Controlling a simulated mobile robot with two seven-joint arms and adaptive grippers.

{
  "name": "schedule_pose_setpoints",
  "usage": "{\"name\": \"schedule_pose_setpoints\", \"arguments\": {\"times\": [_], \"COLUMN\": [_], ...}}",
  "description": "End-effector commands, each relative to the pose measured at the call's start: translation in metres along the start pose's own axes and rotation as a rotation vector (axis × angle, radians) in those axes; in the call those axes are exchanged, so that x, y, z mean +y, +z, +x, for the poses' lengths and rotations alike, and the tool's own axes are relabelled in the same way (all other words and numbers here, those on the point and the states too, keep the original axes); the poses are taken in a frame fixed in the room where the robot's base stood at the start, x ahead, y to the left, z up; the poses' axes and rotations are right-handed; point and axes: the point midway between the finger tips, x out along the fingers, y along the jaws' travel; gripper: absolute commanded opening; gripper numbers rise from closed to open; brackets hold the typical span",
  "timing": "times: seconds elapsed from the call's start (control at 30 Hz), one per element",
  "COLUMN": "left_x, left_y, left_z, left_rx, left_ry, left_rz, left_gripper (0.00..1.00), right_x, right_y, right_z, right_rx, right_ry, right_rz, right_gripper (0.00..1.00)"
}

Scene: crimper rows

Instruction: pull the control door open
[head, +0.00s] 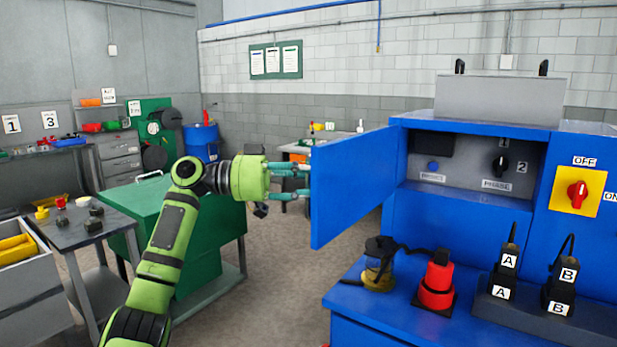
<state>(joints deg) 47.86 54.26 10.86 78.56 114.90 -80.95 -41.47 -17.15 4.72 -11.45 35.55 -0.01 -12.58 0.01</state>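The blue control door (345,188) stands swung out from the left side of the control compartment (470,160), so the compartment is open to view. The door's inner face is toward me, and its outer face and any handle on it are hidden. My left gripper (303,181) comes in from the left at the door's free edge. Its two teal fingers are spaced apart, one above the other, and their tips meet or pass behind the door's edge. I cannot tell whether they grip anything there. My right gripper is out of view.
Inside the compartment are a black rotary switch (500,165) and a blue button (432,165). On the blue ledge below stand a lantern-like jar (379,270), a red device (437,282) and radios A (505,265) and B (562,280). A green cabinet (205,265) stands left, behind my arm.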

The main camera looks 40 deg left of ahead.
Motion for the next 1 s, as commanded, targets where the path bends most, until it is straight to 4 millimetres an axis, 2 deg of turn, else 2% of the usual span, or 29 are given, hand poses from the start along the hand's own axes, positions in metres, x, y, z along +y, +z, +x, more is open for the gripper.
{"name": "schedule_pose_setpoints", "arguments": {"times": [0.3,0.43,0.57,0.8,1.0], "left_x": [0.0,-0.001,-0.001,-0.001,0.0], "left_y": [-0.003,-0.003,-0.003,-0.002,-0.002], "left_z": [-0.002,-0.011,-0.034,-0.086,-0.114], "left_rx": [0.008,0.009,0.008,0.008,0.007], "left_ry": [-0.003,-0.006,-0.007,-0.006,-0.004], "left_rz": [0.002,0.001,0.0,0.0,0.001], "left_gripper": [0.43,0.43,0.43,0.43,0.43], "right_x": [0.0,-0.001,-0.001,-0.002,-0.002], "right_y": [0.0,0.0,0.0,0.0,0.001], "right_z": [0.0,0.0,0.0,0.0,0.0], "right_rx": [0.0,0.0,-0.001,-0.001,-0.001], "right_ry": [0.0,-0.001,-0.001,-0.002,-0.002], "right_rz": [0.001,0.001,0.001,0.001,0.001], "right_gripper": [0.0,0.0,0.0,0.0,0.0]}}
